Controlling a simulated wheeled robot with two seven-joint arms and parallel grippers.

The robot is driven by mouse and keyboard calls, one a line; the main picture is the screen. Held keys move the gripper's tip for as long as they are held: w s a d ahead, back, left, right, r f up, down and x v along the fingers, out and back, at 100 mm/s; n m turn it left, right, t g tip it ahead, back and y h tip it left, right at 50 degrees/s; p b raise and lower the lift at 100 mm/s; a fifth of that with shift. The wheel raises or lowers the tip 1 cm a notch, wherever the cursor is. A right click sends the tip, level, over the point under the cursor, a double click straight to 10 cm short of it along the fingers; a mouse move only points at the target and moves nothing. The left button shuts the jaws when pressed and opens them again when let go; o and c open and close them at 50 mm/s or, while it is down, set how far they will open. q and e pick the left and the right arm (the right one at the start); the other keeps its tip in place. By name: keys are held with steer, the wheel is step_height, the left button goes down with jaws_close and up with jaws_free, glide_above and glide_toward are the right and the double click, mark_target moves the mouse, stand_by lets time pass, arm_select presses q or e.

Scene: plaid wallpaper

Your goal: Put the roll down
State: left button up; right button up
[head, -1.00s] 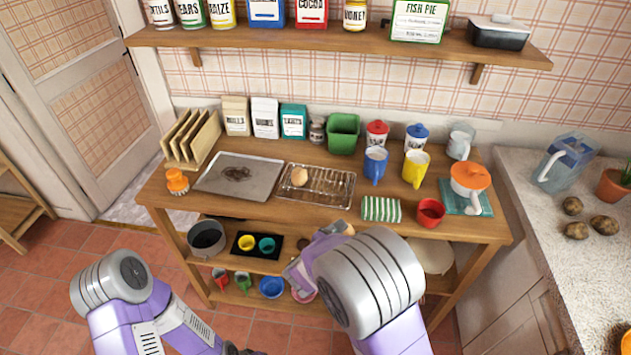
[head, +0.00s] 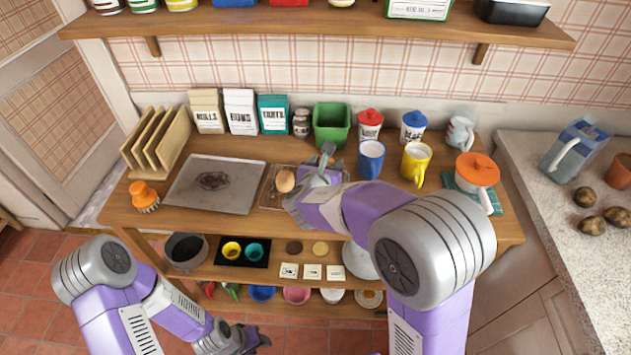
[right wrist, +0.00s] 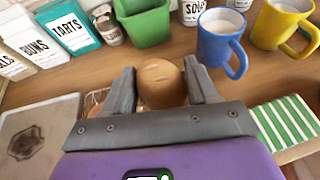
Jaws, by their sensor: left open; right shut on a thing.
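In the right wrist view a round brown roll (right wrist: 163,82) sits between the two fingers of my right gripper (right wrist: 163,85), which is shut on it. In the head view my right gripper (head: 325,163) is over the wire cooling rack (head: 271,201) on the tabletop, and the held roll is hidden by it. Another roll (head: 285,181) lies on the rack, just left of the gripper. I cannot tell how high the held roll is above the rack. My left gripper (head: 252,340) is open and empty, low in front of the table.
A baking tray (head: 216,183) lies left of the rack. The green pot (head: 331,126), blue mug (head: 371,159) and yellow mug (head: 416,163) stand behind and to the right.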

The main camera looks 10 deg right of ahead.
steer(key=shift+s+f+b, duration=0.2)
steer(key=shift+f+b, duration=0.1)
steer(key=shift+f, duration=0.85)
step_height(320, 180, down, 5)
steer(key=shift+r+b, duration=0.1)
steer(key=shift+b, duration=1)
steer(key=shift+f, duration=0.2)
steer(key=o, duration=1.1)
steer(key=shift+c, duration=0.2)
steer(key=shift+r, duration=0.1)
